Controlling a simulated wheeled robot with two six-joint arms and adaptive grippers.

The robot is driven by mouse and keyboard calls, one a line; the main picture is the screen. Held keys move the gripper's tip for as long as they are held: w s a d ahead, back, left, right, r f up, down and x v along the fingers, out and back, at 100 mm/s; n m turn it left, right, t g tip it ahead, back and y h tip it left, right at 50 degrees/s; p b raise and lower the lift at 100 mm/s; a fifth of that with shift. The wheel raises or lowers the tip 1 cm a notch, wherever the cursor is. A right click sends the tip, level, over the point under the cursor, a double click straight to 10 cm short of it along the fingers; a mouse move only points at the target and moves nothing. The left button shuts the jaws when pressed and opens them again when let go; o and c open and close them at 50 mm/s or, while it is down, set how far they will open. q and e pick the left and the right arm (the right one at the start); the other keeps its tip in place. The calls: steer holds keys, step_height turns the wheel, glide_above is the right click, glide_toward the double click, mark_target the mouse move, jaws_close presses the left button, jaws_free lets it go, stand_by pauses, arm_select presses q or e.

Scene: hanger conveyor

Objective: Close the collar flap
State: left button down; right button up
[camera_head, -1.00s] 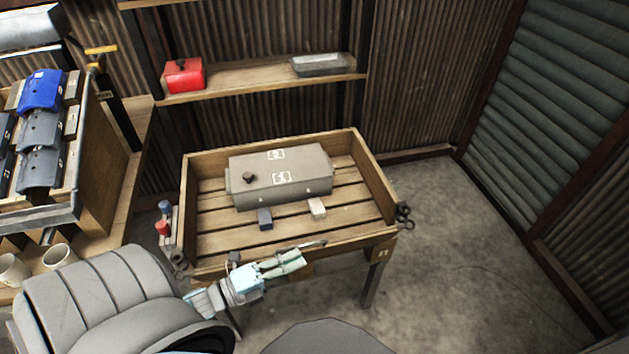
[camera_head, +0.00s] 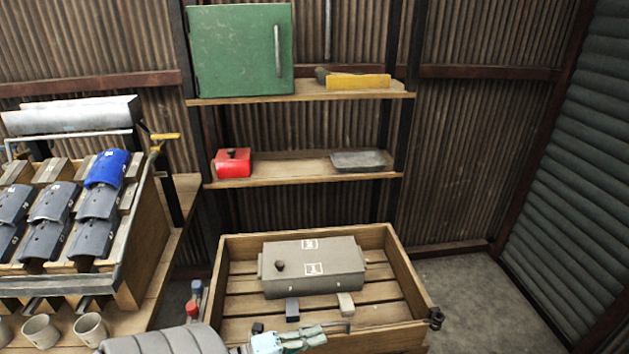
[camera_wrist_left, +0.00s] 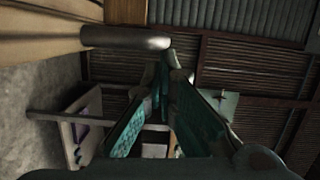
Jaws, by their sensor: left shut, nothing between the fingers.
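My left gripper (camera_head: 308,337) is at the bottom of the head view, in front of the near edge of the wooden crate table. Its teal fingers are together and empty. They also show in the left wrist view (camera_wrist_left: 170,85). A grey box (camera_head: 335,262) with a black knob and white marks lies in the crate, beyond the gripper and apart from it. I cannot make out a part that is clearly a collar flap. My right gripper is in neither view.
The wooden crate (camera_head: 412,290) also holds a dark block (camera_head: 292,310) and a pale block (camera_head: 346,305). Behind it, a shelf (camera_head: 290,168) carries a red box (camera_head: 232,162) and a grey tray (camera_head: 358,160). A rack with several dark covers and a blue cover (camera_head: 107,168) stands left.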

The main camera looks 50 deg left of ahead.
arm_select(q)
steer(key=s+r+p, duration=0.1)
steer(key=s+p, duration=0.1)
steer(key=s, duration=0.9)
steer(key=shift+s+d, duration=0.25)
steer(key=shift+r, duration=0.15)
